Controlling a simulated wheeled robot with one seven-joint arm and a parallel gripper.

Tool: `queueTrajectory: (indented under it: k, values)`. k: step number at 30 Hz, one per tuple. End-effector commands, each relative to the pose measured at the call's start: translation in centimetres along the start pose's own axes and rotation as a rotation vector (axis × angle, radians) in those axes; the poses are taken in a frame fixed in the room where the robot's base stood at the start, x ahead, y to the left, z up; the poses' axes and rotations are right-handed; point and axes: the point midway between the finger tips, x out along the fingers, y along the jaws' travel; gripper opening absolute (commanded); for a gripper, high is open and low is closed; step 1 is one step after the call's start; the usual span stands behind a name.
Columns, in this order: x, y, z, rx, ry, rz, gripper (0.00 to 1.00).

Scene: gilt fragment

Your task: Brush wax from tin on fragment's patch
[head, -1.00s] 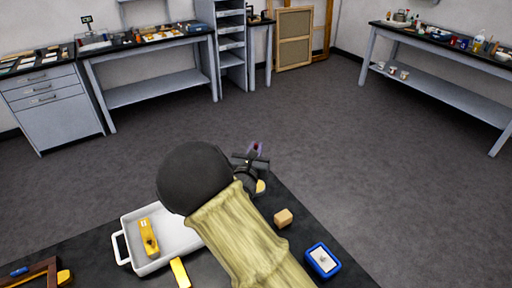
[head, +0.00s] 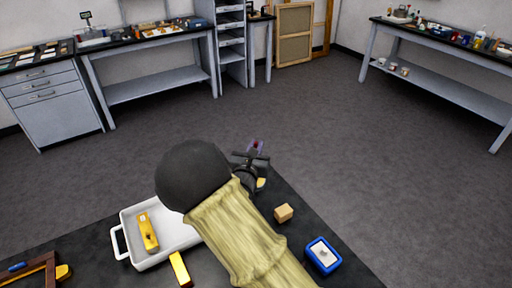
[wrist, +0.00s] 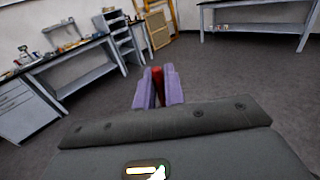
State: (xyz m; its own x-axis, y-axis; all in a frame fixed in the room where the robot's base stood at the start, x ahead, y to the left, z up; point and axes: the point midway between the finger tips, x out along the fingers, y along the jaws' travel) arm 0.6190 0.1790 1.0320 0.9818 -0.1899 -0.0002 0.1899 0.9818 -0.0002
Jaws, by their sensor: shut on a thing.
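My gripper (head: 257,150) is held out past the far edge of the dark table, partly hidden by my arm. In the wrist view its purple fingers (wrist: 158,88) are shut on a narrow dark-red thing (wrist: 157,84), perhaps the brush's handle; no bristles show. A gilt piece (head: 147,230) with a small dark spot lies in a white tray (head: 131,216); it looks like the fragment. A blue-rimmed container (head: 322,256) with a whitish inside and a small dark mark stands at the table's right; I cannot tell whether it is the wax tin.
A gold bar (head: 180,268) lies by the tray's near edge. A tan block (head: 283,212) sits right of my arm. A yellow thing (head: 261,184) shows partly beside my gripper. A wooden frame (head: 40,268) is at lower left. Open grey floor (head: 350,150) lies beyond the table.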

Motion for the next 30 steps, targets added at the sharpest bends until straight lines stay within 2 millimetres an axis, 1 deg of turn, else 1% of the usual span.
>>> queueTrajectory:
  k: [30]
  values:
    - [0.01, -0.01, -1.02, 0.000, 0.000, 0.000, 0.00]
